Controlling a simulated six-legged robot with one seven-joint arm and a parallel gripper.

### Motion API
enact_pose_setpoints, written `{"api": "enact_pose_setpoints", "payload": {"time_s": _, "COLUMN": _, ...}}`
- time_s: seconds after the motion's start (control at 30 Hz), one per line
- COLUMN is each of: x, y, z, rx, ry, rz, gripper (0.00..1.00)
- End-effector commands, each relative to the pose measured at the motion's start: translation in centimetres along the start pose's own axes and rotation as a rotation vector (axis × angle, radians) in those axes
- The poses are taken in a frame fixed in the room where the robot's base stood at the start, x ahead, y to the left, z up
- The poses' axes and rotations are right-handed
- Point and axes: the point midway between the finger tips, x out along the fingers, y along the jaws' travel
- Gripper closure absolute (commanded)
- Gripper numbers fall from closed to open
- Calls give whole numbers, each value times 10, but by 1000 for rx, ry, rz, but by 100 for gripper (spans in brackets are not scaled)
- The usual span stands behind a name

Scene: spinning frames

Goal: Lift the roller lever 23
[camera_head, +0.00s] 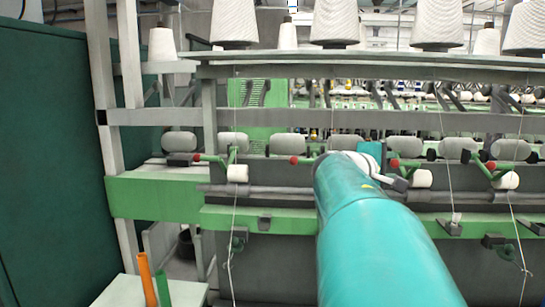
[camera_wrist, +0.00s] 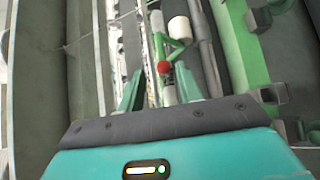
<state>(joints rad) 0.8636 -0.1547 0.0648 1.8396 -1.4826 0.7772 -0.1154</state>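Several green roller levers with red ball ends run along the spinning frame. In the wrist view, one roller lever (camera_wrist: 174,48) has its red ball (camera_wrist: 164,67) between the fingertips of my gripper (camera_wrist: 160,74). The two teal fingers stand apart on either side, and I see no clear contact. A white roller (camera_wrist: 179,29) sits beside this lever. In the head view, my teal arm hides most of the gripper and part of the machine. A red ball (camera_head: 294,160) shows left of my arm and another (camera_head: 395,163) right of it. No number is readable on any lever.
White yarn cones (camera_head: 234,22) stand on the top shelf. A grey rail (camera_head: 300,118) crosses above the levers, and a green beam (camera_head: 262,219) runs below. Thin yarns hang down the front. A dark green panel (camera_head: 50,150) closes the left side.

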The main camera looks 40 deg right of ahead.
Motion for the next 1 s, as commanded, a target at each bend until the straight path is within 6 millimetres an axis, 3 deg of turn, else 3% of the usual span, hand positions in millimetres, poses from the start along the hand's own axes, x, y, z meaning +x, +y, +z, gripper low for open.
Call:
{"api": "enact_pose_setpoints", "payload": {"time_s": 0.3, "x": 67, "y": -1, "z": -2, "rx": -1, "ry": 0, "rz": -3, "gripper": 65}}
{"api": "enact_pose_setpoints", "payload": {"time_s": 0.5, "x": 94, "y": -1, "z": -3, "rx": 0, "ry": 2, "rz": -3, "gripper": 65}}
{"api": "enact_pose_setpoints", "payload": {"time_s": 0.87, "x": 102, "y": 0, "z": -3, "rx": 0, "ry": 4, "rz": -1, "gripper": 65}}
{"api": "enact_pose_setpoints", "payload": {"time_s": 0.9, "x": 102, "y": 0, "z": -3, "rx": 0, "ry": 4, "rz": -1, "gripper": 67}}
{"api": "enact_pose_setpoints", "payload": {"time_s": 1.0, "x": 102, "y": 0, "z": -3, "rx": 1, "ry": 4, "rz": -1, "gripper": 86}}
